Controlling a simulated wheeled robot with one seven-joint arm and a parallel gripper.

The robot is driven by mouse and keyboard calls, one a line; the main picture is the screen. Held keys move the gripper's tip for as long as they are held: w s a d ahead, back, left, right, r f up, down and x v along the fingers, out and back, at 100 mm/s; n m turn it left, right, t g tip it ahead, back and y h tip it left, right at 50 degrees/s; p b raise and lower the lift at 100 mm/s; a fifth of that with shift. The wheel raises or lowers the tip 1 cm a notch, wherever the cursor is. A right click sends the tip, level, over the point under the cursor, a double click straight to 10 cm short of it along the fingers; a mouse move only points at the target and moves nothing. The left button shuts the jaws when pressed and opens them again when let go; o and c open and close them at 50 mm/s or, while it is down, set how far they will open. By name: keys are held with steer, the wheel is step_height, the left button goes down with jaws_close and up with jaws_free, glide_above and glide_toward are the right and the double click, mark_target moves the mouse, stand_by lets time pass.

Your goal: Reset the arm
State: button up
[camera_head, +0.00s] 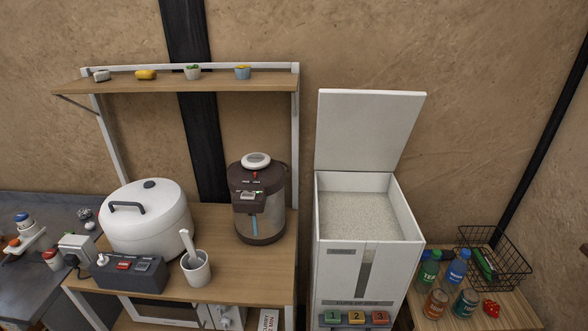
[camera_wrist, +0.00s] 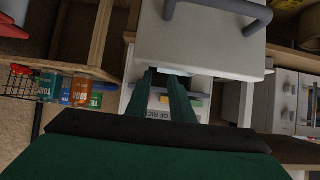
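My gripper (camera_wrist: 160,75) shows in the wrist view as two dark green fingers reaching away from the camera. A gap shows between them, with nothing seen held in it. The wrist picture appears upside down. The fingers overlap the front of the white rice dispenser (camera_wrist: 138,42), near its buttons and a label reading "OF RICE". A white panel or drawer front with a grey handle (camera_wrist: 215,10) fills the top of that view. In the head view the rice dispenser (camera_head: 338,265) stands with its lid (camera_head: 370,130) raised and rice inside. My arm is not seen there.
A wooden shelf unit (camera_head: 215,225) at left holds a white rice cooker (camera_head: 145,220), a kettle (camera_head: 258,205), a grey switch box (camera_head: 130,272) and a mortar (camera_head: 196,268). Bottles and jars stand by a wire basket (camera_head: 497,262) at right. A microwave (camera_wrist: 290,100) shows in the wrist view.

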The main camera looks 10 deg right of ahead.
steer(key=s+a+r+n+t+y, duration=0.15)
steer(key=s+a+r, duration=0.25)
steer(key=s+a, duration=0.4)
steer(key=s+a+r+n+y, duration=0.1)
steer(key=s+a+r+n, duration=0.15)
steer(key=s+a, duration=0.65)
steer(key=s+a+r+m+t, duration=0.1)
steer(key=a+r+t, duration=0.1)
steer(key=a+r, duration=1.1)
steer(key=shift+s+a, duration=0.4)
steer(key=shift+a, duration=0.15)
steer(key=shift+w+t, duration=0.15)
steer(key=shift+t, duration=0.1)
